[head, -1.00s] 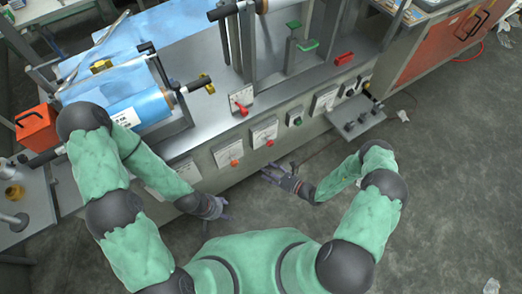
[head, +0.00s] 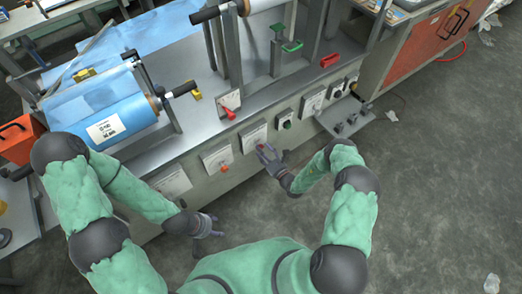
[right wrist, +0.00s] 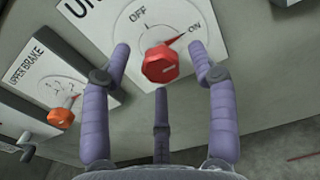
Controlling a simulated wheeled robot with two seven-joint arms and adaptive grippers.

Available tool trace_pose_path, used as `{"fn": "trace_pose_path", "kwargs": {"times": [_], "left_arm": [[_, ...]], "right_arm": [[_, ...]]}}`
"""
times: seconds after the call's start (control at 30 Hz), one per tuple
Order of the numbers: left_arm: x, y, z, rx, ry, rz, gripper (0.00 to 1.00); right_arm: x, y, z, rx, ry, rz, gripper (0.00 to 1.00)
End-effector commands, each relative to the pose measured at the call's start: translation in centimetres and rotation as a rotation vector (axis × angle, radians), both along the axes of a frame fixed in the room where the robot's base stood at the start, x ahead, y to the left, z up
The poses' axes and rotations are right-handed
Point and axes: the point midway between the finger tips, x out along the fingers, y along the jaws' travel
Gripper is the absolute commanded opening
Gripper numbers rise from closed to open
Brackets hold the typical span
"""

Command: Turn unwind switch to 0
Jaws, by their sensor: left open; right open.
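The unwind switch is a red knob (right wrist: 160,63) on a white plate (right wrist: 112,18) marked OFF and ON, its label cut off after "UN". Its pointer is turned toward ON. My right gripper (right wrist: 163,58) is open, with its fingers spread on both sides of the knob and a third finger below; I cannot tell whether they touch it. In the head view the right gripper (head: 268,153) is at the cabinet front, partly covering the switch. My left gripper (head: 207,226) is open and empty, low in front of the cabinet.
An orange knob (right wrist: 61,116) on the UPPER BRAKE plate (right wrist: 40,82) is left of the switch. A shelf bracket (head: 346,120) juts out further right.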

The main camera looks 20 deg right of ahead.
Motion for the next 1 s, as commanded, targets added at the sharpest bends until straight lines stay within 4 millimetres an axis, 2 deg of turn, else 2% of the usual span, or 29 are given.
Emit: {"fn": "trace_pose_path", "kwargs": {"times": [0.2, 0.5, 0.7, 1.0], "left_arm": [[0.0, 0.0, -0.5, 0.000, 0.000, 0.000, 0.60], [0.0, 0.0, -0.5, 0.000, 0.000, 0.000, 0.60], [0.0, 0.0, -0.5, 0.000, 0.000, 0.000, 0.60], [0.0, 0.0, -0.5, 0.000, 0.000, 0.000, 0.60]], "right_arm": [[1.5, 0.5, 0.0, 0.000, 0.000, 0.000, 0.60], [1.6, 0.6, 0.0, 0.000, 0.001, -0.001, 0.60], [1.6, 0.6, 0.0, 0.000, 0.000, 0.000, 0.04], [1.7, 0.5, 0.1, -0.017, -0.008, 0.000, 0.04]]}}
